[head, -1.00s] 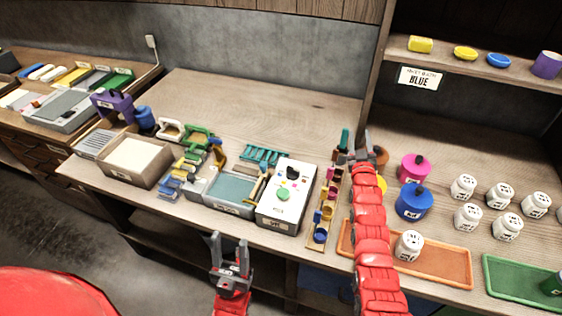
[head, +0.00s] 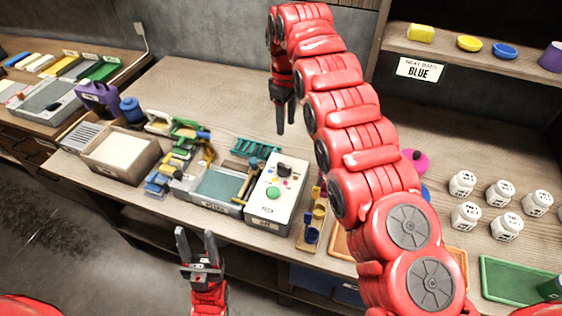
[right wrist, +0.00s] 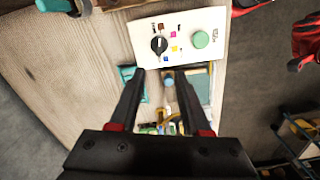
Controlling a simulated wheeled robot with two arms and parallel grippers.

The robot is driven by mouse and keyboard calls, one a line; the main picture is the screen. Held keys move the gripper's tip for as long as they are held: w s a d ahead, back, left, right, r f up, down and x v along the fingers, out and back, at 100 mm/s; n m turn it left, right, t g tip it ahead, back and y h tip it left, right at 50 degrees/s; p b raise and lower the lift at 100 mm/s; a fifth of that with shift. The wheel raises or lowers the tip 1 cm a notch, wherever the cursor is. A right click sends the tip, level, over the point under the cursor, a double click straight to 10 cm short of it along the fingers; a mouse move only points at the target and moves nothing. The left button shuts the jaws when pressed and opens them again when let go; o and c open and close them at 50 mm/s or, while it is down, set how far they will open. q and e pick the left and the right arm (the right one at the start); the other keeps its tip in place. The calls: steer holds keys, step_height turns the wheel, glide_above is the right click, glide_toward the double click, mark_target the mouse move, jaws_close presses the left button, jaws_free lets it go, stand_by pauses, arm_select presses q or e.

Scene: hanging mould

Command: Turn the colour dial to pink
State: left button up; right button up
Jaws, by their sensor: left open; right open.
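The colour dial is a black knob (head: 284,170) on a white box (head: 262,212) that stands on the bench. The dial also shows in the right wrist view (right wrist: 158,45), with small coloured squares beside it, one of them pink (right wrist: 174,48). I cannot tell surely which colour it points at. A green round button (head: 273,193) sits on the same panel. My right gripper (head: 285,128) is open and empty, pointing down above the bench behind the box, apart from the dial. My left gripper (head: 196,236) is open and empty in front of the bench edge.
A teal tray (head: 215,190) and a hammer-like tool stand left of the box. A rack with coloured cups (head: 313,233) is close on its right. White jars (head: 463,183) stand further right. The bench behind the box is mostly clear.

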mark_target(285, 166)
step_height(285, 166, down, 16)
steer(key=p, duration=0.3)
steer(key=shift+w, duration=0.1)
steer(key=shift+f, duration=0.7)
jaws_close()
